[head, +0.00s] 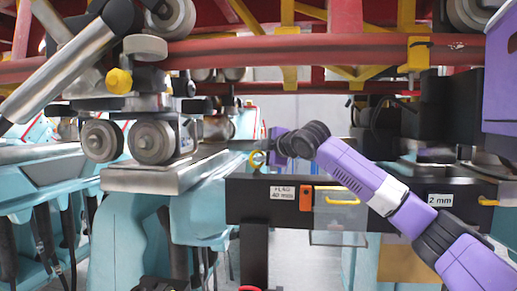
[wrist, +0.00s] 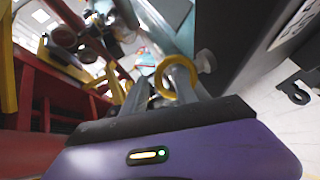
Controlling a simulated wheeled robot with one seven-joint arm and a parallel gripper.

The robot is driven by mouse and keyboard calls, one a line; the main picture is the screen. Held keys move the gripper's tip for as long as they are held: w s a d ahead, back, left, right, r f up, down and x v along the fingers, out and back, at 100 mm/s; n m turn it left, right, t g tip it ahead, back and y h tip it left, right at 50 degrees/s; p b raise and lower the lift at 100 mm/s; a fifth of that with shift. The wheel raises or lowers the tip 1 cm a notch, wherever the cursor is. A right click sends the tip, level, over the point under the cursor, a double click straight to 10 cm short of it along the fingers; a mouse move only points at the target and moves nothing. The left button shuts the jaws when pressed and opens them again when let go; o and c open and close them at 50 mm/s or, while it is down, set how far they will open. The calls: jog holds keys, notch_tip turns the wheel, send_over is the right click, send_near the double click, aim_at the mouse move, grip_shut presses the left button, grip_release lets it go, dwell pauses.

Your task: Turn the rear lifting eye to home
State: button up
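The lifting eye is a yellow ring (head: 257,158) at the left end of the dark beam in the head view. It shows larger in the wrist view (wrist: 177,78), with its round opening visible, beside a grey knob on the dark block. My gripper (head: 265,157) is at the ring, reaching in from the right. In the wrist view my grey fingers (wrist: 163,92) are on either side of the ring's lower part, very close to it. I cannot tell whether they touch or clamp it. A second yellow eye (head: 487,201) sits at the beam's right end.
The dark beam (head: 262,207) carries labels, an orange device (head: 306,198) and a yellow handle (head: 342,201). Red train track frame (head: 270,50) crosses overhead. A wheel carriage (head: 152,140) stands on a metal plate at left. Teal seats or housings (head: 120,240) fill the lower left.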

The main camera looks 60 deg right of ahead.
jog(key=shift+w+d+f, duration=0.1)
jog(key=shift+w+d, duration=0.1)
jog(key=shift+w, duration=0.2)
jog(key=shift+c, duration=0.3)
grip_shut()
jog(key=shift+f+h+b, duration=0.1)
jog(key=shift+h+b, duration=0.25)
jog(key=shift+h, duration=0.05)
